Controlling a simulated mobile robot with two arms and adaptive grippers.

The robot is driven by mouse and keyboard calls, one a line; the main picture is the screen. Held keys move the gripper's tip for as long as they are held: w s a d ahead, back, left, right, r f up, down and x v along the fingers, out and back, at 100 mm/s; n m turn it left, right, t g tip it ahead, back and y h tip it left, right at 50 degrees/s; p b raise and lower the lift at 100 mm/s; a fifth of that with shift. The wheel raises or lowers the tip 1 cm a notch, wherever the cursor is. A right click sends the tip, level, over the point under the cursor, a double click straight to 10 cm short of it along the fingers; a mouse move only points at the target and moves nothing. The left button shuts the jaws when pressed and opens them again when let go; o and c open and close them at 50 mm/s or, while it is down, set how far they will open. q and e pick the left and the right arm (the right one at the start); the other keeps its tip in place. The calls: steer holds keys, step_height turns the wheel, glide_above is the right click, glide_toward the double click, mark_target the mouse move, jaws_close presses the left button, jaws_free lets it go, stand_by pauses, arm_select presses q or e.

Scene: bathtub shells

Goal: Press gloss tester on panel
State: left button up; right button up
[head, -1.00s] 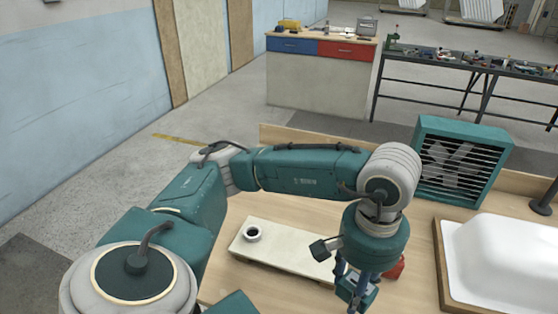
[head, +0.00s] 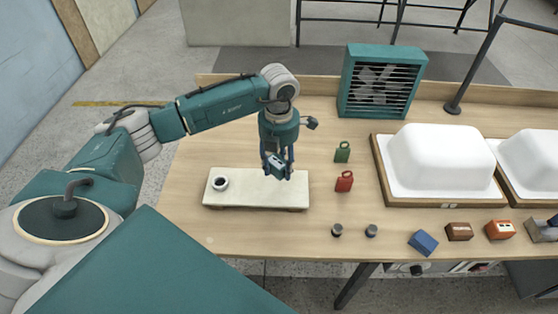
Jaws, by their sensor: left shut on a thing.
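The panel (head: 258,187) is a long cream board lying flat on the wooden workbench, left of its middle. A small dark-and-white ring-shaped piece (head: 220,183) sits on its left end. My left gripper (head: 278,170) points down over the panel's right half, shut on a small blue-grey box that looks like the gloss tester (head: 275,166). The tester is tilted in the fingers, which hide part of it. It appears above the panel; whether its lower edge touches I cannot tell. My right gripper is not in view.
A green weight (head: 342,152) and a red weight (head: 344,181) stand right of the panel. White tub shells (head: 437,158) on wooden frames stand further right. A teal fan box (head: 381,82) is behind. Two dark knobs (head: 337,230) (head: 371,231) and several small blocks line the front.

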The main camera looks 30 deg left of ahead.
mark_target(279, 187)
arm_select(q)
steer(key=shift+f, duration=0.2)
steer(key=shift+f+b, duration=0.25)
steer(key=shift+b, duration=0.05)
steer(key=shift+f, duration=0.35)
step_height(279, 187, down, 4)
steer(key=b, duration=0.2)
steer(key=shift+r+b, duration=0.25)
steer(key=shift+b, duration=0.1)
steer(key=shift+f+b, duration=0.3)
steer(key=shift+f, duration=0.15)
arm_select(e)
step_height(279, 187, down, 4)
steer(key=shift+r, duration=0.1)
arm_select(q)
steer(key=shift+f, duration=0.4)
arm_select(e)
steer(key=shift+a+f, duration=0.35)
arm_select(q)
steer(key=shift+f+b, duration=0.15)
steer(key=shift+b, duration=0.25)
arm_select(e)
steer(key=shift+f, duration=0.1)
